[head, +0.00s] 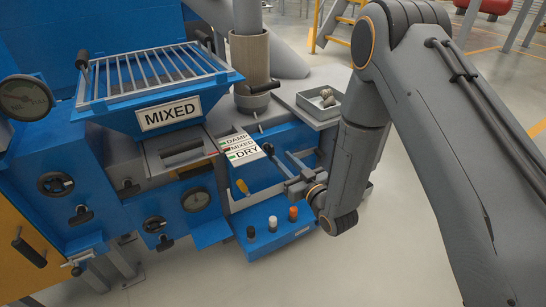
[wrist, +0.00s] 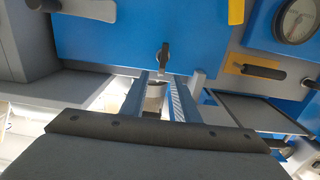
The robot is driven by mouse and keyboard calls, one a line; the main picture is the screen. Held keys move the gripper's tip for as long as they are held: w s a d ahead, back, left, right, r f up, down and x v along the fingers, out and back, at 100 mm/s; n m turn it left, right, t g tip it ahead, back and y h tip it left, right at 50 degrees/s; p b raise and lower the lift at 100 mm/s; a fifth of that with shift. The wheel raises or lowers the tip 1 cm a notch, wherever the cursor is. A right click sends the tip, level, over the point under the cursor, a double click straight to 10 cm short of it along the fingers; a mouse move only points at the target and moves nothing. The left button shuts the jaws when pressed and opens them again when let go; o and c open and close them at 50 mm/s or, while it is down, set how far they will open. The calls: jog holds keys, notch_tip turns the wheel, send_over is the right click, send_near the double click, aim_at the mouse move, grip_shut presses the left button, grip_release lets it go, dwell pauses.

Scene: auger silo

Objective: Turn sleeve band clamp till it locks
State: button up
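The sleeve (head: 250,55) is a beige upright tube at the top middle of the head view. The band clamp (head: 254,98) is a grey ring low around it, with a dark handle (head: 264,88) sticking out to the right. I cannot tell whether it is locked. My gripper (head: 272,176) is below and in front of the sleeve, apart from the clamp, beside the blue panel. In the wrist view its two fingers (wrist: 160,88) stand apart with no object visibly gripped. A small black lever (wrist: 163,54) shows beyond the fingertips.
A grated blue hopper marked MIXED (head: 168,112) stands left. A DAMP/MIXED/DRY label plate (head: 241,148) lies below the sleeve. A grey tray (head: 318,103) with small parts is right of it. A blue box with several knobs (head: 272,228) is below my gripper. Open floor lies in front.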

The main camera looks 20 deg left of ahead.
aim_at(273, 151)
jog(key=b+x, duration=0.1)
jog(key=x, duration=0.7)
jog(key=shift+s+a+b, duration=0.1)
jog(key=shift+s+b, duration=0.05)
jog(key=shift+b, duration=0.25)
jog(key=shift+c, duration=0.4)
grip_shut()
